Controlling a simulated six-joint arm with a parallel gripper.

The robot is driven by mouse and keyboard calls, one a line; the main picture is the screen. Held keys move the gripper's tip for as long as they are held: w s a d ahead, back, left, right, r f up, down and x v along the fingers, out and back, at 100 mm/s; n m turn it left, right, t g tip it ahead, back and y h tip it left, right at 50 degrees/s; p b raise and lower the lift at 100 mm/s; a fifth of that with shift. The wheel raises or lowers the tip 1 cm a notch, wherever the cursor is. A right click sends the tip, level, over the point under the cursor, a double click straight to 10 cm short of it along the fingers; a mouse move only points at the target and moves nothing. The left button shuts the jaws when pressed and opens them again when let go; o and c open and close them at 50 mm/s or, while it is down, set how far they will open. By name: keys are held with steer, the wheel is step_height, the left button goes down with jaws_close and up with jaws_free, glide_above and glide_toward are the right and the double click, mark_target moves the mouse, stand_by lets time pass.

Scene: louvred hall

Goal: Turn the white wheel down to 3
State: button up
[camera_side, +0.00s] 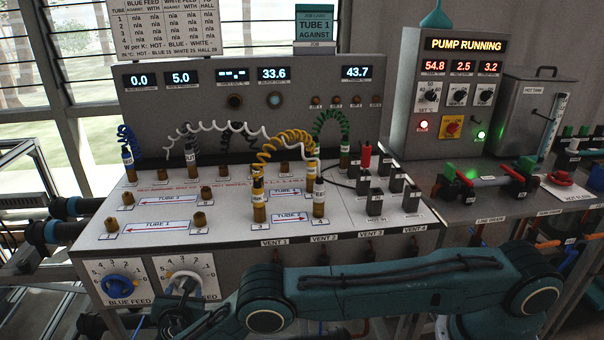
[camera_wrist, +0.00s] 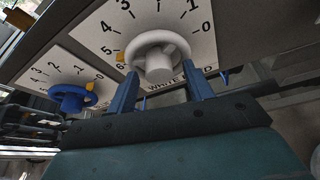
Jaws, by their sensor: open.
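The white wheel (camera_wrist: 150,42) sits on a white dial plate (camera_wrist: 96,30) numbered 0 to 6, beside the words WHITE FEED. Its yellow pointer (camera_wrist: 120,57) lies between the 5 and 6 marks. My gripper (camera_wrist: 162,80) is open, with one blue finger on each side of the wheel's lower part. I cannot tell whether the fingers touch the rim. In the side view, the dial plate (camera_side: 208,268) is on the bench's front panel, and my gripper (camera_side: 184,298) partly hides the wheel there.
A blue wheel (camera_wrist: 72,97) on its own dial stands close to the left, its pointer near the low end. Above, the bench (camera_side: 150,250) carries plugs and coiled leads. Displays read 0.0, 5.0, 33.6 and 43.7. A lit sign (camera_side: 466,45) reads PUMP RUNNING.

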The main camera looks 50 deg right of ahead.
steer(key=shift+c, duration=0.2)
steer(key=c, duration=0.9)
steer(key=shift+c, duration=0.2)
steer(key=shift+m, duration=0.3)
steer(key=m+t+y, duration=0.1)
steer(key=m+t, duration=0.1)
steer(key=m, duration=0.2)
steer(key=m+t+y, duration=0.1)
steer(key=m+t, duration=0.1)
steer(key=m, duration=0.2)
steer(key=shift+s+d+f+t, duration=0.15)
steer(key=shift+f+t, duration=0.05)
steer(key=shift+t, duration=0.2)
